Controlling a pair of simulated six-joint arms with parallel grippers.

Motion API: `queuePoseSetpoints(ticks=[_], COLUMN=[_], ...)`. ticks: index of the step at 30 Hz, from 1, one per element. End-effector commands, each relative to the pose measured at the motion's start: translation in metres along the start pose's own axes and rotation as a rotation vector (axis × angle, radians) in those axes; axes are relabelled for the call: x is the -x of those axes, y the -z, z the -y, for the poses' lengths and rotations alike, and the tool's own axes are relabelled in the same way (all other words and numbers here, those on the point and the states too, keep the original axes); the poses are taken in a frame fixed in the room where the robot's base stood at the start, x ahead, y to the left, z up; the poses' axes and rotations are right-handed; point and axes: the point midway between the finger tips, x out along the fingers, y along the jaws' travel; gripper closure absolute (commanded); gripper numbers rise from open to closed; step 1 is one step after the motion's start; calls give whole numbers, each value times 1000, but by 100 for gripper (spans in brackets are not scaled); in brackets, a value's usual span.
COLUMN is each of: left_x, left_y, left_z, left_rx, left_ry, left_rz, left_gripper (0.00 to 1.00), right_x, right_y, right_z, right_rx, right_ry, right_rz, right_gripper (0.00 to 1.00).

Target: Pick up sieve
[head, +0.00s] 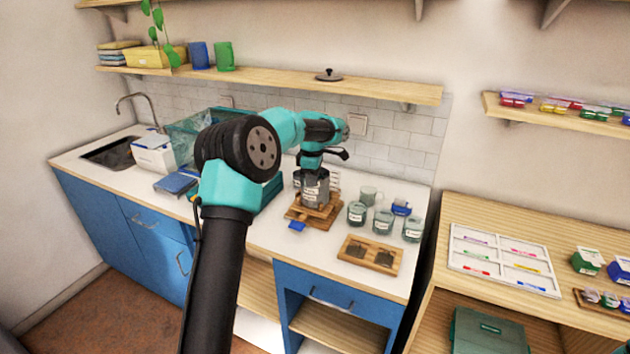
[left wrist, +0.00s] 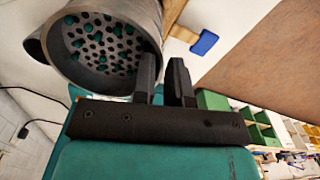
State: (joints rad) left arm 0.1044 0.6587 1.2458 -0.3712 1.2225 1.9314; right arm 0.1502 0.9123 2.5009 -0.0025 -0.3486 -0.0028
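The sieve is a grey cylinder with a perforated floor and several teal beads; it fills the upper left of the left wrist view (left wrist: 145,22). In the head view, a grey labelled vessel (head: 316,192) stands on a wooden stand (head: 324,217), under my left gripper (head: 313,172). In the left wrist view, my left gripper's two black fingers (left wrist: 163,75) are at the sieve's rim with a narrow gap between them. I cannot tell whether the wall is clamped between them.
A wooden tray with two dark recesses (head: 370,255) lies in front. A blue tab (head: 297,226) is at the stand's front edge. A wall shelf (head: 390,90) runs above.

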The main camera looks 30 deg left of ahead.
Motion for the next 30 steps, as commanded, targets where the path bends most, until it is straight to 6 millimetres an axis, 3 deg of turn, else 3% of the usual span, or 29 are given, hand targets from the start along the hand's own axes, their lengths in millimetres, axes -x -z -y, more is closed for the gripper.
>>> queuePoseSetpoints(ticks=[4, 20, 30], left_x=[0, 3, 30], left_y=[0, 0, 0], left_z=[0, 0, 0], left_rx=[0, 0, 0], left_ry=[0, -1, -3], left_rz=[0, 0, 1], left_gripper=[100, 100, 100], right_x=[0, 0, 0], right_y=[0, 0, 0], right_z=[0, 0, 0], right_rx=[0, 0, 0], right_ry=[0, 0, 0], right_rz=[0, 0, 0], right_gripper=[57, 57, 57])
